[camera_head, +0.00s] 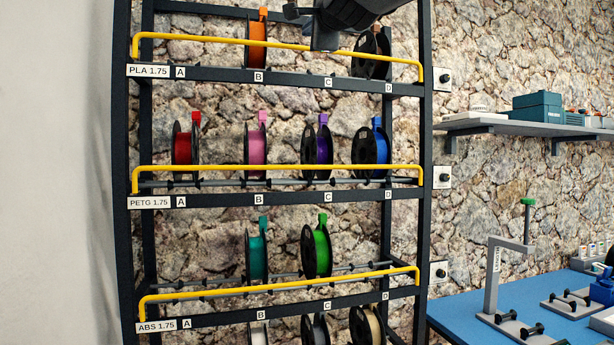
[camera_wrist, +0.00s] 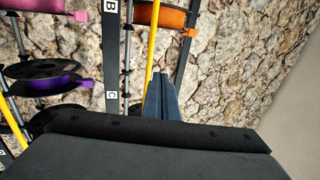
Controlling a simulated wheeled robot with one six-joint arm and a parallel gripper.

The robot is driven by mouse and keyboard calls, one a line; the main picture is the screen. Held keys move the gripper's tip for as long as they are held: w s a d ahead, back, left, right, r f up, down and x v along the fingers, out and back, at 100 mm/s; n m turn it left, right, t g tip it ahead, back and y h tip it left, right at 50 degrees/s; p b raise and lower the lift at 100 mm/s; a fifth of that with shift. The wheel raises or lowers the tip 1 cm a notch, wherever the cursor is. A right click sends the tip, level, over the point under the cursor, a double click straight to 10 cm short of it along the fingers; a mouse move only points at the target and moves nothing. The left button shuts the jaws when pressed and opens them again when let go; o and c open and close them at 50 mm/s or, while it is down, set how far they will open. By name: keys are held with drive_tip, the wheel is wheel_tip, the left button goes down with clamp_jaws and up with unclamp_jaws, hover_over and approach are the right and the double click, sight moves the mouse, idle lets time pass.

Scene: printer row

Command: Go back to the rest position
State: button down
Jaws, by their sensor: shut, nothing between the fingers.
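My gripper (camera_head: 325,42) shows at the top of the head view, in front of the top shelf of the spool rack (camera_head: 425,130). It is between the orange spool (camera_head: 257,42) at B and the dark spool (camera_head: 371,55) at D, and covers part of the C place. In the wrist view the gripper's fingers (camera_wrist: 159,88) are together with nothing between them. The yellow bar (camera_wrist: 152,45) passes close by them; I cannot tell whether they touch. The orange spool also shows in the wrist view (camera_wrist: 165,17).
The middle shelf holds red (camera_head: 182,147), pink (camera_head: 256,150), purple (camera_head: 318,148) and blue (camera_head: 372,150) spools. Teal (camera_head: 257,256) and green (camera_head: 317,250) spools stand below. On the right are a wall shelf (camera_head: 530,127) and a blue bench (camera_head: 470,312) with a grey stand (camera_head: 493,275).

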drive_tip(key=shift+s, duration=0.2)
drive_tip(key=shift+f, duration=0.1)
